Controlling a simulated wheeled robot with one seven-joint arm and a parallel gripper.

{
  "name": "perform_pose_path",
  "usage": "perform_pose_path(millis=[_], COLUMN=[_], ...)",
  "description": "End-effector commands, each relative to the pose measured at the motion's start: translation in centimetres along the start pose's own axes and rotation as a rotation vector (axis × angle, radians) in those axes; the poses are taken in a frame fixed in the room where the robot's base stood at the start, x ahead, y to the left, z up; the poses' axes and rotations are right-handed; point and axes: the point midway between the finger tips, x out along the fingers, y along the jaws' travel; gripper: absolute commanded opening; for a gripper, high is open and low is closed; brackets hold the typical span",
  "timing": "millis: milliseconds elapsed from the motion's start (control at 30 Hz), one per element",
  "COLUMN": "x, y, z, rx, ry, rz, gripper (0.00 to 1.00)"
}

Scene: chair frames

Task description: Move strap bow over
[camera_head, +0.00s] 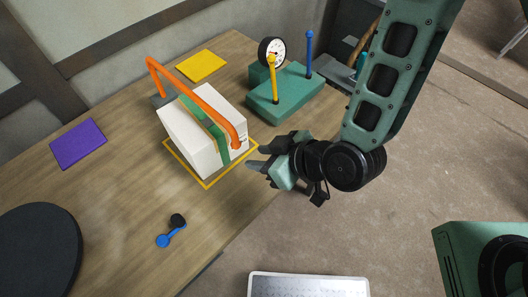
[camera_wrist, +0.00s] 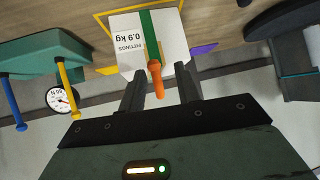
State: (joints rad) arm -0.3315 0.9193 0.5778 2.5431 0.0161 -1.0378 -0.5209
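A white box (camera_head: 188,133) with a green strap (camera_head: 207,122) stands within a yellow outline on the wooden table. An orange bow (camera_head: 193,97), which looks like the strap bow, arches over it, one end at the box's back left, the other at its front right. In the wrist view the box (camera_wrist: 120,30) reads "FITTINGS 0.9 kg", and the bow's orange end (camera_wrist: 156,80) appears between my fingers. My gripper (camera_head: 257,158) is just right of the box's front corner; its fingers (camera_wrist: 160,90) are apart. I cannot tell whether they touch the bow.
A teal block (camera_head: 285,97) with a dial gauge (camera_head: 271,52), a yellow post and a blue post (camera_head: 309,52) stands behind my gripper. A yellow pad (camera_head: 202,65), a purple pad (camera_head: 78,143), a small blue item (camera_head: 170,236) and a black disc (camera_head: 38,250) lie around the table.

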Motion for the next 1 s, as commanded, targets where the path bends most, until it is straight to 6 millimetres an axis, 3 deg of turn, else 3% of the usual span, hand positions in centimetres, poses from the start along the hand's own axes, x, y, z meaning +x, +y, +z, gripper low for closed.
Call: perform_pose_path(millis=[300,667,1000], x=[0.2,0.0,3.3], y=[-0.4,-0.1,0.6], z=[0.4,0.4,-0.4], rx=[0.043,0.05,0.05], ry=[0.238,0.283,0.284], rz=[0.14,0.185,0.187], gripper=[0.33,0.33,0.33])
